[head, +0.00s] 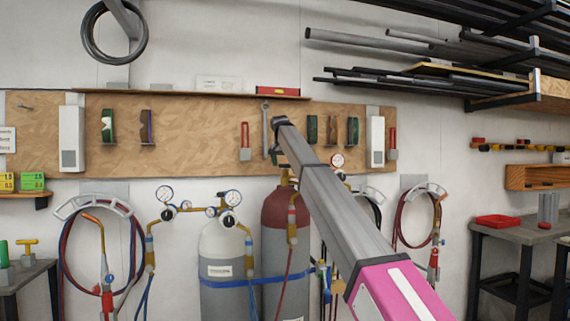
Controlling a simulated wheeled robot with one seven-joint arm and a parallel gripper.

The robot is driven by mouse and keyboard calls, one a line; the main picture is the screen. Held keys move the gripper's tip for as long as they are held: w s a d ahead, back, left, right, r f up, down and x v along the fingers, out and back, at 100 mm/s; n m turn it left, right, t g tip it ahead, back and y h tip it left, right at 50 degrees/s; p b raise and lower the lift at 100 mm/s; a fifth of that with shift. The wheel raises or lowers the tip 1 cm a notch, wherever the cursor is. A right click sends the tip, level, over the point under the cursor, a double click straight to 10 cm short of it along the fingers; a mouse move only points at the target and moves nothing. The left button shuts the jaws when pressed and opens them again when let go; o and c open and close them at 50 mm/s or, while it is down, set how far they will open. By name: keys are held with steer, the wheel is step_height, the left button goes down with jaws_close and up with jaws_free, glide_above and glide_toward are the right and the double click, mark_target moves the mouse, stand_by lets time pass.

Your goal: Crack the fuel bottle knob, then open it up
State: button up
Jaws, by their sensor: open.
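The fuel bottle (285,207) is the tall grey cylinder with a dark red top, standing upright right of centre. Its brass valve (285,178) is on top. The knob is small and partly behind my arm, so I cannot tell how far it is turned. My arm reaches up and left from the lower right, in front of the bottle's right side. My gripper (280,122) is at the arm's far end, small and dark, above the valve in the picture. It is open, and I see nothing held in it. I cannot tell its depth from the valve.
A grey cylinder (221,243) with gauges (229,207) stands left of the fuel bottle, and a blue strap (228,283) crosses it. Coiled hoses with torches hang on both sides. A wooden tool board (200,130) lines the wall. A dark bench (515,232) stands right.

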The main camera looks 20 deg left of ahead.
steer(key=shift+f, duration=0.15)
steer(key=c, duration=0.9)
steer(key=shift+c, duration=0.2)
